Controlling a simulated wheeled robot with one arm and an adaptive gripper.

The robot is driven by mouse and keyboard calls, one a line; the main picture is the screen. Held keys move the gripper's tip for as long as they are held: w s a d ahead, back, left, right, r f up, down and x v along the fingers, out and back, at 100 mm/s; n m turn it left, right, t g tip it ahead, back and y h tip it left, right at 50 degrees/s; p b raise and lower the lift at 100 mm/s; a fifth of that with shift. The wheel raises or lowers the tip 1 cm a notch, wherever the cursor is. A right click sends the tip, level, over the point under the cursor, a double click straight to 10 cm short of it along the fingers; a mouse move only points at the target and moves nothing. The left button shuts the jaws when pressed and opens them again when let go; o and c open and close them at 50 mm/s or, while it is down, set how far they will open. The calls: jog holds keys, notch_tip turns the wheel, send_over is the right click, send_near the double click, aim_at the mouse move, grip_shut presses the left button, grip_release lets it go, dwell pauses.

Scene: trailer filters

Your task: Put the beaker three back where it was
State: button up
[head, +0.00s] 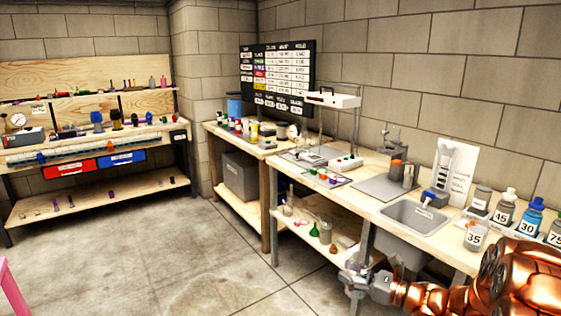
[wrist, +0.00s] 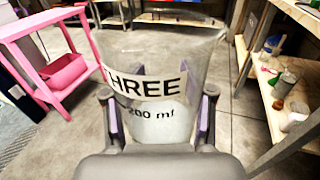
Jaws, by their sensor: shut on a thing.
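The beaker three (wrist: 150,75) is a clear, wide-mouthed vessel with a white band reading "THREE" and "200 ml" below it. It fills the middle of the wrist view, with the floor showing through it. My gripper (wrist: 158,118) is shut on it, one finger on each side. In the head view my gripper (head: 358,278) is at the bottom right, in front of the long bench and below its top. The beaker is hard to make out there. I cannot tell which spot the beaker came from.
The long bench (head: 365,208) holds a sink (head: 415,217) and several numbered bottles, including the 35 bottle (head: 474,237). Its lower shelf (head: 300,232) carries small items close to my gripper. A pink table (wrist: 70,75) stands at left in the wrist view. Open floor (head: 190,270) lies between.

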aim_at(351, 255)
notch_tip(351, 255, up, 11)
jog(key=p, duration=1.2)
jog(key=shift+f, duration=0.2)
jog(key=shift+s+a+f, duration=0.1)
